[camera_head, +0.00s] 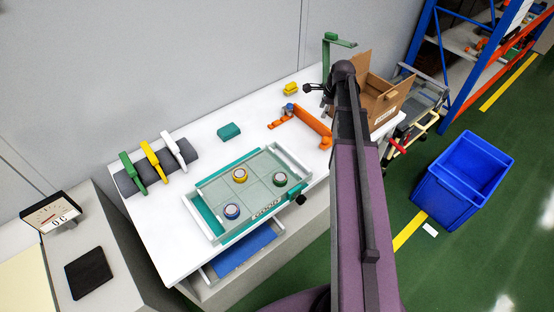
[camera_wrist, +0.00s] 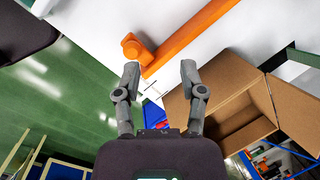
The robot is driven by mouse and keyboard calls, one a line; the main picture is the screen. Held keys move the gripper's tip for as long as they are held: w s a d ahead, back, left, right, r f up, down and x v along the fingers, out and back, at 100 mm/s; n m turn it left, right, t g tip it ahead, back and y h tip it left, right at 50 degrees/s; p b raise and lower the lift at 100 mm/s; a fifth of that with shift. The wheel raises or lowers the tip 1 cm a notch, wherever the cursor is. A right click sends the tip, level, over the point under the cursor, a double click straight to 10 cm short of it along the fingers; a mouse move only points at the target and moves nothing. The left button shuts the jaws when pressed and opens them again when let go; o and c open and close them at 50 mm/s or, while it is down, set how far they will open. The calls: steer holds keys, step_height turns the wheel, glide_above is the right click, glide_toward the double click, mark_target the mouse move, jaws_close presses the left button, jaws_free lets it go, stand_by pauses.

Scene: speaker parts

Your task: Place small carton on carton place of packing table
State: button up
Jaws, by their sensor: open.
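The small carton (camera_head: 383,108) is a brown cardboard box with open flaps. It stands at the right end of the white packing table (camera_head: 165,225), partly hidden behind my arm. In the wrist view the carton (camera_wrist: 235,85) lies to the right, and its inside shows. My gripper (camera_wrist: 160,70) is open with nothing between its fingers. Its right fingertip overlaps the carton's near edge in the picture; I cannot tell whether they touch. In the head view my gripper (camera_head: 317,92) is just left of the carton, mostly hidden by my arm. I cannot make out a marked carton place.
An orange part (camera_head: 311,120) lies left of the carton. A green post (camera_head: 327,55) stands behind. A blue crate (camera_head: 440,200) is on the floor.

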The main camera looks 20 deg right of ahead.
steer(key=s+a+n+g, duration=0.1)
steer(key=s+a+n, duration=0.8)
steer(key=a+n, duration=0.1)
steer(key=s+a+n+g+h, duration=0.1)
steer(key=s+a+n, duration=0.7)
steer(key=a, duration=0.5)
steer(key=n, duration=0.2)
steer(key=shift+s+f+n+g+h, duration=0.3)
steer(key=shift+s+n, duration=0.05)
steer(key=shift+n, duration=0.05)
